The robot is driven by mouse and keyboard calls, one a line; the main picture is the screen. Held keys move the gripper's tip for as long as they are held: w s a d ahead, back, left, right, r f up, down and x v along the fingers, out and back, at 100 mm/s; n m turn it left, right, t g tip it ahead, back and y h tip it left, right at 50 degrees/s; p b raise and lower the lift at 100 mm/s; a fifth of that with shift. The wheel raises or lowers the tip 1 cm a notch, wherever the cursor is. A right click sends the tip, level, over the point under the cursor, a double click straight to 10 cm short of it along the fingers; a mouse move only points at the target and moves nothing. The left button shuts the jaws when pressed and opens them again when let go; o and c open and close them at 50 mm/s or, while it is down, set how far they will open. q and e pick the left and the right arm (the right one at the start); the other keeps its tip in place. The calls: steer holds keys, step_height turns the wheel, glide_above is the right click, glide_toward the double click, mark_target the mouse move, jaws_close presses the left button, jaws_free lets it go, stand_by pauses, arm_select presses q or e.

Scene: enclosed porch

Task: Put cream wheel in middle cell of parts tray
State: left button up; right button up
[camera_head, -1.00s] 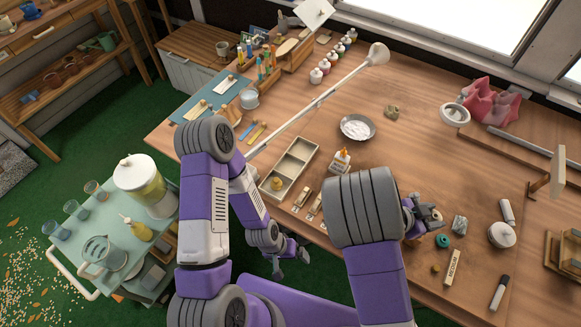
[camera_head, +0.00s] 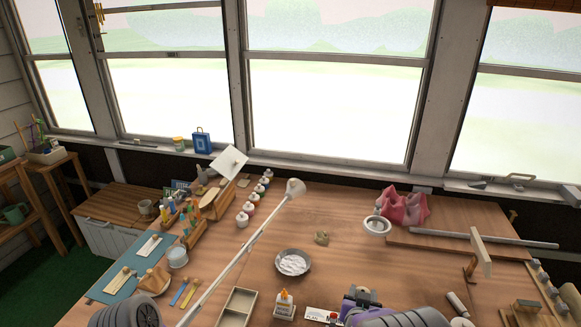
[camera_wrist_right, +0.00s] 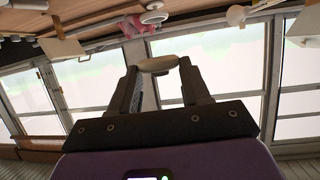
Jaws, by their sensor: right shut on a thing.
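The parts tray (camera_head: 254,296) is a pale wooden box at the bottom of the head view, cut off by the frame's lower edge. Only its far part shows, and the cell seen there looks empty; the middle cell is not clearly in view. My right gripper (camera_head: 362,297) is at the lower edge, right of the tray and the glue bottle. In the right wrist view, my right gripper (camera_wrist_right: 158,66) is shut on the cream wheel (camera_wrist_right: 158,63), a pale disc seen nearly edge-on between the fingertips. My left gripper is out of view; only my left arm shows, lower left.
A label card (camera_head: 320,315) lies between bottle and right gripper. The table's centre back is mostly clear.

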steer(key=r+n+y, duration=0.1)
steer(key=w+a+r+n+y, duration=0.1)
steer(key=r+y, duration=0.1)
steer(key=a+r+n+y, duration=0.1)
steer(key=r, duration=0.1)
steer(key=shift+w+r+n+t, duration=0.1)
steer(key=shift+w+n+t, duration=0.2)
steer(key=shift+n+t, duration=0.1)
